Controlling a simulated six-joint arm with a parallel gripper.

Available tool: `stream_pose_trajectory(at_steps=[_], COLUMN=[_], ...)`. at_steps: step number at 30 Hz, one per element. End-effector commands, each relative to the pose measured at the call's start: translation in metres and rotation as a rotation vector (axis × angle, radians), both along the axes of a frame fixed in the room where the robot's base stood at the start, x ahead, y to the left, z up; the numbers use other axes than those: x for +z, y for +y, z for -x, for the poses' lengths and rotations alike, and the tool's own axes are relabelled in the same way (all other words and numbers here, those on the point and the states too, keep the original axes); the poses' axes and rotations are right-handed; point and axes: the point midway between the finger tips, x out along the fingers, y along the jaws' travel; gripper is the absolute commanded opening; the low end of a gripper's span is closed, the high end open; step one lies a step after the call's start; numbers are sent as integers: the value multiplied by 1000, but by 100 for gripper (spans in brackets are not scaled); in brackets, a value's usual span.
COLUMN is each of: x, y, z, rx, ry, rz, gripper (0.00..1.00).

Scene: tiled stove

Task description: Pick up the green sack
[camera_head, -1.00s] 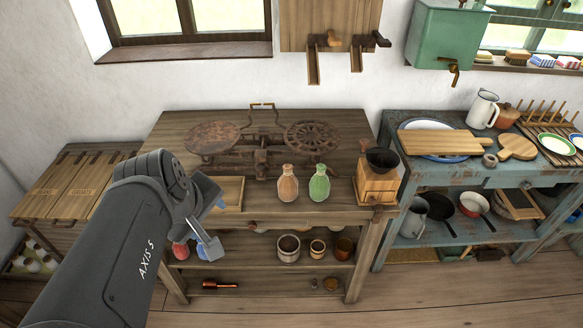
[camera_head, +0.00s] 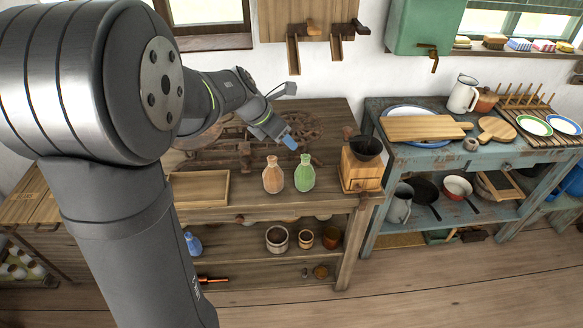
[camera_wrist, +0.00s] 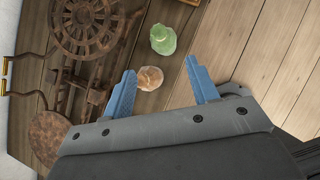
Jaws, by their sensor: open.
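The green sack (camera_head: 304,173) stands upright near the front edge of the wooden table, right of an orange-brown sack (camera_head: 273,175). My gripper (camera_head: 291,143) is above the table, over the rusty scale and behind the two sacks in the head view. In the wrist view my gripper (camera_wrist: 158,88) has its two blue fingers spread apart with nothing held. There the green sack (camera_wrist: 163,39) lies beyond the fingertips, and the orange-brown sack (camera_wrist: 150,78) shows between the fingers, nearer the left one.
A rusty balance scale (camera_head: 244,150) stands behind the sacks. A coffee grinder (camera_head: 361,165) is close on their right, and a shallow wooden tray (camera_head: 198,188) is to the left. A blue side table (camera_head: 462,162) with boards and plates stands at the right.

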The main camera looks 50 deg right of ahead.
Motion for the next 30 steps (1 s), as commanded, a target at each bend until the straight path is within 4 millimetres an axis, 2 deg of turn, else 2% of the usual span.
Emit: stream_pose_trajectory(at_steps=[15,25,30], x=[-83,-104,-123], y=[-52,-67,-82], z=[11,13,15], rx=[1,1,0], ry=[4,1,1], rz=[-3,0,-2], gripper=[54,54,54])
